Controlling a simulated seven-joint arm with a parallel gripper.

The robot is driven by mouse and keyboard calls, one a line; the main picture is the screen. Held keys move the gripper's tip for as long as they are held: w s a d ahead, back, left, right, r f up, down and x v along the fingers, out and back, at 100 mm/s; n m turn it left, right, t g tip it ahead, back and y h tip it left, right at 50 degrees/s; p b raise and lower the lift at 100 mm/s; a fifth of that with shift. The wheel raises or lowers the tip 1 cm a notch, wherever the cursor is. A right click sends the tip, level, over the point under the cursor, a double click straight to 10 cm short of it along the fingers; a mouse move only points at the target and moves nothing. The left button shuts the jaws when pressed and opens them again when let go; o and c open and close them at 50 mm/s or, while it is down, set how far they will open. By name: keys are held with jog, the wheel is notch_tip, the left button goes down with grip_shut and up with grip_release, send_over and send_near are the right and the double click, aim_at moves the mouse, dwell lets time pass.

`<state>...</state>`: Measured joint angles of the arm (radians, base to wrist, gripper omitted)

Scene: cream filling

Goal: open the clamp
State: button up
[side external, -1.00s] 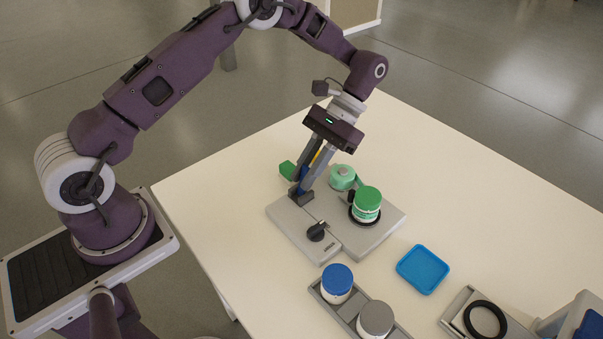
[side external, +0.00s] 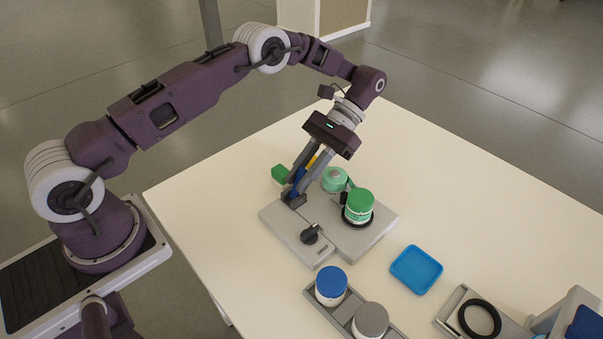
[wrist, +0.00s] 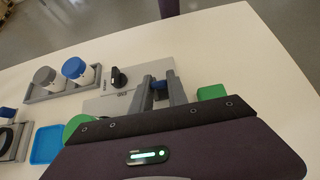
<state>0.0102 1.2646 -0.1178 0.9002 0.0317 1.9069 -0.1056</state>
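The clamp fixture is a flat grey plate (side external: 290,228) with a black knob (side external: 310,234) at its front. A green-lidded jar (side external: 359,203) stands upright in a black ring on its right part. A pale green round part (side external: 335,179) sits behind the jar. My gripper (side external: 294,194) points down at the back left of the plate, its two grey fingers apart. The green-lidded jar is partly hidden in the wrist view.
A green block (side external: 279,173) sits just left of the fingers. A grey tray holds a blue-lidded jar (side external: 331,285) and a grey-lidded jar (side external: 371,320). A blue square dish (side external: 416,269) lies to the right, near a black-ringed fixture (side external: 479,320). The back right table is clear.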

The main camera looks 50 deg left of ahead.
jog(key=o, duration=0.3)
jog(key=shift+r, duration=0.1)
jog(key=t, duration=0.1)
jog(key=s+t, duration=0.1)
jog(key=t, duration=0.1)
jog(key=shift+s+r, duration=0.25)
jog(key=shift+r, duration=0.1)
jog(key=t, duration=0.2)
jog(key=s+t, duration=0.1)
jog(key=shift+s+t, duration=0.3)
jog(key=shift+t, duration=0.1)
jog(key=t, duration=0.1)
jog(key=s+t, duration=0.1)
jog(key=t, duration=0.2)
jog(key=shift+s+f, duration=0.25)
jog(key=shift+s, duration=0.1)
notch_tip(320, 180, up, 7)
jog(key=s+a+r+t, duration=0.2)
jog(key=s+r+t, duration=0.3)
jog(key=s+r, duration=0.9)
jog(key=shift+s+a, duration=0.4)
jog(key=shift+s, duration=0.5)
